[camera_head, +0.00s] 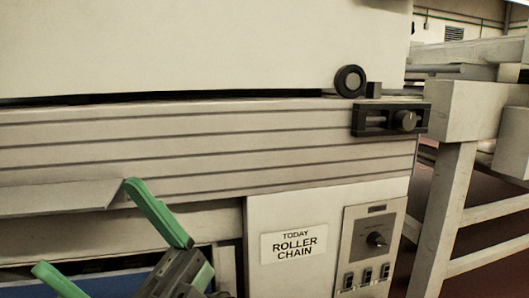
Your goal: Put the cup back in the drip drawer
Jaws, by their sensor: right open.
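My right gripper (85,227) is at the lower left, in front of the machine's lower panels. Its two green fingers are spread wide apart, pointing up and to the left, with nothing between them. No cup shows in this view. I cannot make out the drip drawer; a strip of blue surface (112,285) shows behind the gripper at the bottom, and I cannot tell what it belongs to. My left gripper is not in view.
The pale, ribbed machine body (280,140) fills most of the view. Low on it are a "TODAY ROLLER CHAIN" sign (294,243) and a control panel (370,245) with a knob and switches. A black bracket with a knob (390,120) sits at its right edge. A pale frame (452,190) stands at right.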

